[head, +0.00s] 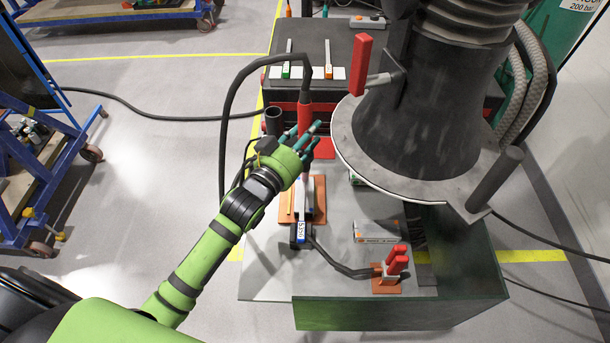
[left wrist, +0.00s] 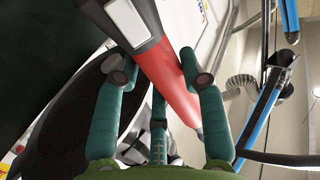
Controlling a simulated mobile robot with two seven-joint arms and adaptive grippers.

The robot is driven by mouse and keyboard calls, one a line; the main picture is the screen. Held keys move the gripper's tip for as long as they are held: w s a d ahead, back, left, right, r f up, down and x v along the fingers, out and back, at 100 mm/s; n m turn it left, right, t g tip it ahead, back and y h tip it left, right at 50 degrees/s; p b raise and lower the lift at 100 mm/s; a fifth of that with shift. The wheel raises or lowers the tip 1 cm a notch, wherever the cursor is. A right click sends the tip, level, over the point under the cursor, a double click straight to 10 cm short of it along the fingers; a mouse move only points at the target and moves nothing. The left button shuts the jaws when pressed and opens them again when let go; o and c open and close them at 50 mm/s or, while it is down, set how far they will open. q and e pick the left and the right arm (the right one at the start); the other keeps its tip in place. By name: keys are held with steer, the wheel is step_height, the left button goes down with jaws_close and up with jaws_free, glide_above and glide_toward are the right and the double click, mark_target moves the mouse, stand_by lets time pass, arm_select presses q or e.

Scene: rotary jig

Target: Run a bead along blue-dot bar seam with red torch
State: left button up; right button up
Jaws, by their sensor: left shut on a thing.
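The red torch (head: 304,116) is upright in my left gripper (head: 306,142), with its black cable arching up and over to the left. The torch also fills the middle of the left wrist view (left wrist: 172,78), lying between the green fingers. My left gripper is shut on it. Below the hand, a pale bar (head: 308,202) lies on a copper-coloured plate (head: 319,203). A dark block with a blue-and-white label (head: 300,235) sits at its near end. I cannot make out a blue dot or the seam; the hand partly covers that area. My right gripper is not in view.
Bars with green (head: 286,71) and orange (head: 328,71) marks lie on the dark box behind. A large dark column with a round flange (head: 350,150) and a red handle (head: 361,62) crowds the right. A red-handled clamp (head: 392,268) and grey block (head: 377,231) stand in front.

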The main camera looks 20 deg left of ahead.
arm_select(q)
steer(key=shift+f, duration=0.35)
stand_by(0.7)
steer(key=shift+r, duration=0.1)
stand_by(0.7)
steer(key=shift+s+d+p, duration=0.15)
steer(key=shift+s+p, duration=0.15)
steer(key=shift+s, duration=0.2)
stand_by(0.4)
steer(key=s+d+p, duration=0.1)
steer(key=s+p, duration=0.2)
steer(key=s, duration=0.3)
steer(key=shift+s+d, duration=0.2)
steer(key=shift+d, duration=0.2)
stand_by(4.2)
